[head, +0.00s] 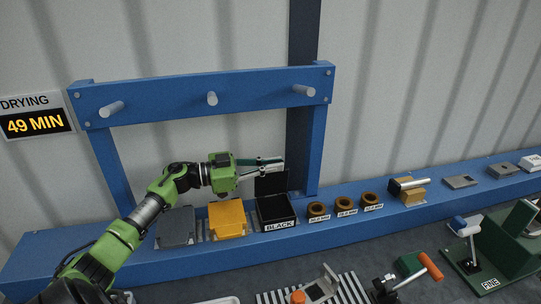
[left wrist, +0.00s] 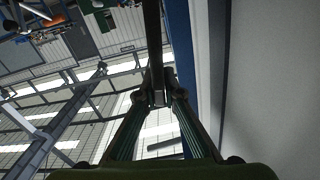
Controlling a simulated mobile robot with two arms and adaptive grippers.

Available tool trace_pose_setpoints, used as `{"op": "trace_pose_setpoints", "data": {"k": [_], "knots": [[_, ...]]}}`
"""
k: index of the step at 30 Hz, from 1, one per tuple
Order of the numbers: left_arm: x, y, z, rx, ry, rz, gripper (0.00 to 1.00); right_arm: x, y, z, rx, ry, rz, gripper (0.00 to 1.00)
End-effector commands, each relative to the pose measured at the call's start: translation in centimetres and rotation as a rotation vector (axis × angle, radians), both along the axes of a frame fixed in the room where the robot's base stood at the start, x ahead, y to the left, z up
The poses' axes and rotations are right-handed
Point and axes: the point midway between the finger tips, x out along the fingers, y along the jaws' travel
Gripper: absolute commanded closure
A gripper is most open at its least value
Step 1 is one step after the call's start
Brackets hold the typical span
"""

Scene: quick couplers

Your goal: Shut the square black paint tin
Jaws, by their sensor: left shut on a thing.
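The square black paint tin (head: 276,209) stands open on the blue shelf behind its BLACK label. Its lid (head: 271,184) stands roughly upright at the tin's back edge. My left gripper (head: 280,162) reaches in from the left and is shut on the lid's upper edge. In the left wrist view the two fingers (left wrist: 159,97) close together on a dark, thin edge that looks like the lid (left wrist: 153,40). My right gripper is in neither view.
A yellow tin (head: 227,218) and a grey tin (head: 175,226) stand left of the black one. Several brown rings (head: 345,204) lie to its right. A blue frame with pegs (head: 211,98) rises behind. A green FINE-labelled machine (head: 500,250) stands in front at right.

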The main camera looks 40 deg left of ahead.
Motion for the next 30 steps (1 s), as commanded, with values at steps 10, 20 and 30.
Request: {"op": "trace_pose_setpoints", "data": {"k": [10,20,30], "knots": [[-1.3,-1.6,-0.5,0.131,-0.104,-0.001,1.00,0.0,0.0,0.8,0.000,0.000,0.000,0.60],[-1.6,-2.0,-0.6,0.161,-0.130,-0.001,1.00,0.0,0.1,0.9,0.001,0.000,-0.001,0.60],[-1.5,-1.9,-0.6,0.160,-0.129,0.000,0.75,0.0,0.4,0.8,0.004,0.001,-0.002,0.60]]}}
